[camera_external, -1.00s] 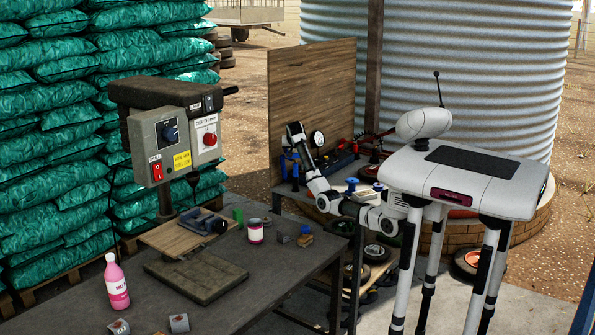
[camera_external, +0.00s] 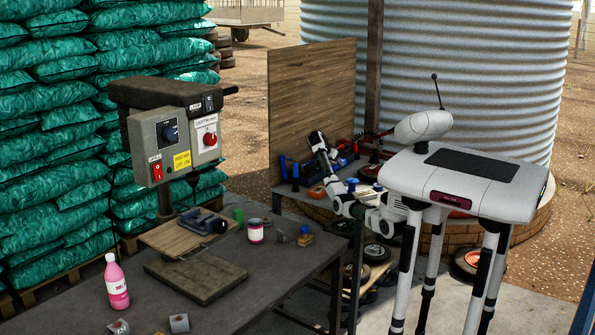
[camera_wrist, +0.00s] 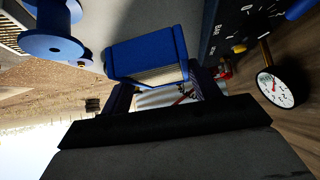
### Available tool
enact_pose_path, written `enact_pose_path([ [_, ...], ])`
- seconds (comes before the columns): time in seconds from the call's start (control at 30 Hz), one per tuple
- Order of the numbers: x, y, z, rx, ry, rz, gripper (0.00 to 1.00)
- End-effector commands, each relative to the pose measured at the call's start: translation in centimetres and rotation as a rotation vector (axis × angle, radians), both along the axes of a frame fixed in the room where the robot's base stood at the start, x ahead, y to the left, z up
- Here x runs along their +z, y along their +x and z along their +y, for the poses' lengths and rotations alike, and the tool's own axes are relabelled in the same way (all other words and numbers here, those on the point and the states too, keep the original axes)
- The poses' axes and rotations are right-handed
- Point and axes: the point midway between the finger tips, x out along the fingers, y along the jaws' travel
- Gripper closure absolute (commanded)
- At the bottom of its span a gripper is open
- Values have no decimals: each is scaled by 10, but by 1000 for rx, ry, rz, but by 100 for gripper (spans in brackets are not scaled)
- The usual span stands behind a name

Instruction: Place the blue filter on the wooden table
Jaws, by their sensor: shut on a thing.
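The blue filter (camera_wrist: 145,55) is a boxy blue piece with a pale pleated edge, in the wrist view. My gripper (camera_wrist: 165,88) is shut on it, with a dark finger at each side. In the external view my gripper (camera_external: 318,142) is over the back bench, in front of the wooden backboard; the filter cannot be made out clearly there. A large dark-topped table (camera_external: 130,290) stands in the left foreground, apart from my gripper; I cannot tell its material.
The back bench (camera_external: 290,190) holds a blue spool (camera_wrist: 55,35) and a round gauge (camera_wrist: 275,88). The front table carries a drill press (camera_external: 175,140), a pink bottle (camera_external: 116,285), a tin (camera_external: 255,232) and small blocks. Its front middle has bare room.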

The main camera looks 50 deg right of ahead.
Motion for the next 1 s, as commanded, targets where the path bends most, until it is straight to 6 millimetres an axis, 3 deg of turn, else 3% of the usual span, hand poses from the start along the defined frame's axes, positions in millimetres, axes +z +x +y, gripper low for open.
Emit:
enact_pose_path([
  [0.03,-16,0,0,1,1,3,70],
  [0.2,-49,0,0,1,0,1,70],
  [0.47,-69,0,0,1,0,0,70],
  [0.67,-98,0,0,1,0,1,70],
  [1.0,-105,0,0,1,-1,-1,70],
])
